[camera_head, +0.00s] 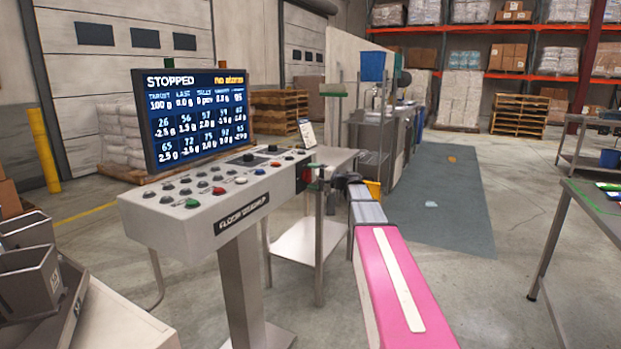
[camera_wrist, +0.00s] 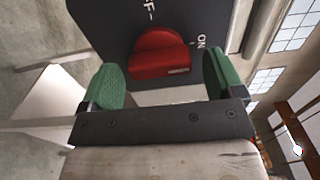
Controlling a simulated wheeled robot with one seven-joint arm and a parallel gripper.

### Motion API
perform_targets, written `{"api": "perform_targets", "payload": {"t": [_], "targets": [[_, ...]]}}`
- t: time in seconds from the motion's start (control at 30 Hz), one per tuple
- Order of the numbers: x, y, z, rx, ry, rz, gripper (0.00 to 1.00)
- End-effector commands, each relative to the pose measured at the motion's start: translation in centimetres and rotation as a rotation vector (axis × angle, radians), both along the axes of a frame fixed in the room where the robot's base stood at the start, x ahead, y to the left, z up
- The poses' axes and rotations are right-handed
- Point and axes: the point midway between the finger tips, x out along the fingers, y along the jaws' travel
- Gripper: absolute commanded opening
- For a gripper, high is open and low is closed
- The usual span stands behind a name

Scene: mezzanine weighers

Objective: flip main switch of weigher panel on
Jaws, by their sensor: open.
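The weigher panel (camera_head: 190,212) is a light grey sloped console on a post, with several buttons and a screen (camera_head: 195,115) reading STOPPED. On its right end is a dark plate with the red main switch (camera_head: 306,174). In the wrist view the red rotary switch (camera_wrist: 161,53) sits on the dark plate (camera_wrist: 105,25), with OFF partly cut off at the top and ON to the right. My gripper (camera_wrist: 160,82) is open, its green fingertips on either side of the switch's near part. I cannot tell whether they touch it. In the head view my gripper is partly hidden at the panel's end.
A steel stand (camera_head: 300,245) is behind the panel's right end. Grey bins (camera_head: 28,265) are at the lower left. A steel table (camera_head: 590,225) stands at the right. Open floor lies between my arm and that table.

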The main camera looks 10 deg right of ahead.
Motion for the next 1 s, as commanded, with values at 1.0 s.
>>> {"api": "perform_targets", "payload": {"t": [1.0], "targets": [[-5.7,-7.7,-0.1,-0.003,0.002,0.001,0.87]]}}
